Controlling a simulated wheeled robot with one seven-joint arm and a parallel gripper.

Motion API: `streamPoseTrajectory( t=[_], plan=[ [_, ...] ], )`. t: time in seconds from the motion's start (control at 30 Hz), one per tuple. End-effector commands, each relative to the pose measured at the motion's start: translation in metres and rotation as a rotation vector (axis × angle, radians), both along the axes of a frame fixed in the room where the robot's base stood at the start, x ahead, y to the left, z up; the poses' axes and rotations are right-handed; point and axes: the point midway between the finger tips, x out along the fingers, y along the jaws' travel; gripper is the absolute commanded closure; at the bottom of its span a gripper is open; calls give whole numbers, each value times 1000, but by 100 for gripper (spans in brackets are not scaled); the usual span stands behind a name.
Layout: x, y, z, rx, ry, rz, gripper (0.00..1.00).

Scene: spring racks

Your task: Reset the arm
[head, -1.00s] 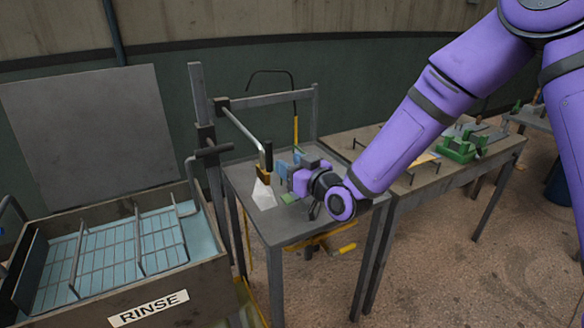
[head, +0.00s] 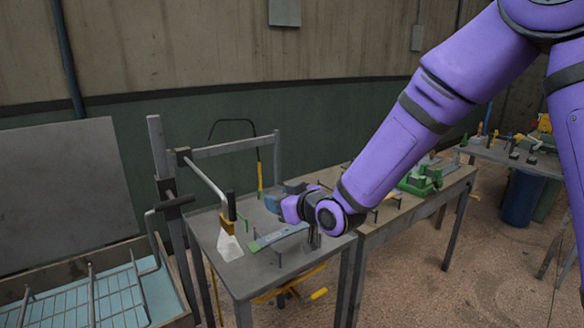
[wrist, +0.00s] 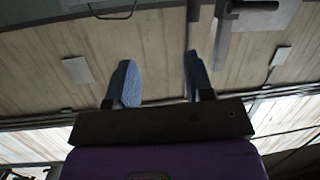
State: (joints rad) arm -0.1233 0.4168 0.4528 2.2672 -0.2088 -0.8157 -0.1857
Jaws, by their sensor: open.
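My gripper (wrist: 160,78) shows its two blue-padded fingers spread apart in the wrist view, with nothing between them. Behind them that view shows the ceiling or wall boards. In the head view my purple arm reaches down from the upper right. Its wrist end is above the grey metal table (head: 246,287), and the blue fingers (head: 274,203) show just left of the purple wrist. My wrist hides part of the table's right side.
A white-bladed tool (head: 229,243) hangs from a bar over the table. A long blue-and-green item (head: 278,237) lies beneath my wrist. A rinse tank with a wire rack (head: 110,300) stands left. A bench (head: 440,192) with a green vise (head: 421,179) stands right.

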Motion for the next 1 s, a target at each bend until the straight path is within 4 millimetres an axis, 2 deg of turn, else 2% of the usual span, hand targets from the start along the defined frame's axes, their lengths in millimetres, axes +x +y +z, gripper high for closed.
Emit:
streamPoseTrajectory(
  t=[0.03,0.27,0.47,0.77,1.0],
  plan=[
    [-1,-14,11,-37,10,-24,52],
    [-15,-82,46,-191,113,-151,52],
    [-42,-144,76,-283,221,-284,52],
    [-111,-231,114,-344,410,-489,52],
    [-187,-286,132,-330,585,-633,52]
  ],
)
